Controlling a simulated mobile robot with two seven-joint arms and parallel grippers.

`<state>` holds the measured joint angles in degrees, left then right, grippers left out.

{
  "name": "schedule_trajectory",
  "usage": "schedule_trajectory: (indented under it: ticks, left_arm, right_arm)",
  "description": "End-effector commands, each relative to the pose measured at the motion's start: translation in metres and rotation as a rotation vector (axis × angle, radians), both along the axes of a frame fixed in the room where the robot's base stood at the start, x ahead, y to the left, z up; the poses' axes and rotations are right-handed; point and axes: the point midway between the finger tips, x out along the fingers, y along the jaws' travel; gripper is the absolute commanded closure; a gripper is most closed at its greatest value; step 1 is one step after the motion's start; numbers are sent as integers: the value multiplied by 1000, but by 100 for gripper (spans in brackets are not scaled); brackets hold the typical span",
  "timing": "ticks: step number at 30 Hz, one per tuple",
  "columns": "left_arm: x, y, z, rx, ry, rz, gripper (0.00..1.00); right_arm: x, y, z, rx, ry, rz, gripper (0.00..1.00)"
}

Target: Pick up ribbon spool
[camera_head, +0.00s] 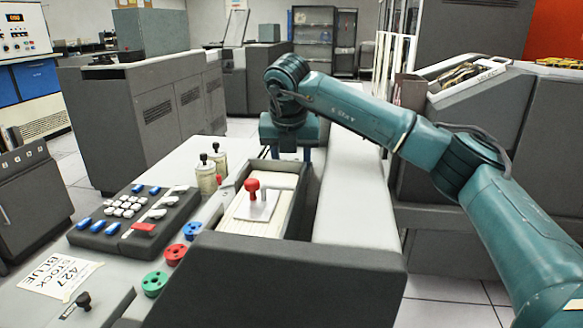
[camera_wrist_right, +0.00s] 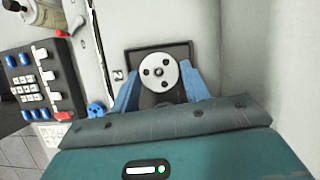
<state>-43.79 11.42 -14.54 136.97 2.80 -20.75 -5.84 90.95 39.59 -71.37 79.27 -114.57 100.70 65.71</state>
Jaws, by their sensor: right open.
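A pale grey round ribbon spool (camera_wrist_right: 159,74) with several dark holes sits in a dark square recess (camera_wrist_right: 180,50) in the right wrist view. My right gripper (camera_wrist_right: 161,82) has its two blue fingers apart, one on each side of the spool; I cannot tell whether they touch it. In the head view my right gripper (camera_head: 291,155) points down behind the card tray, and the spool is hidden there. A blue spool (camera_head: 192,230), a red spool (camera_head: 175,254) and a green spool (camera_head: 154,283) lie in a row on the desk. My left gripper is not in view.
A card tray (camera_head: 293,208) holds pale cards and a plate with a red knob (camera_head: 252,187). Grey cabinets stand behind and at right.

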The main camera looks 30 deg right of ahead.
Motion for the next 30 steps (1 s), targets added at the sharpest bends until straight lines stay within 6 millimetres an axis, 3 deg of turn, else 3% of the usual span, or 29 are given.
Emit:
schedule_trajectory:
  ticks: [4,14,21,26,30]
  left_arm:
    - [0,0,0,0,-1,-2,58]
    - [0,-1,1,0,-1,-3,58]
    - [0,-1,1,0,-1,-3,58]
    - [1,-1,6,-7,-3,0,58]
    - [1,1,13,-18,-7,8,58]
  right_arm:
    - [0,0,1,-1,-1,0,55]
    - [0,0,1,-1,-1,0,82]
    - [0,0,3,0,-1,0,82]
    - [0,1,23,1,-6,1,82]
    - [1,1,53,1,-5,-1,82]
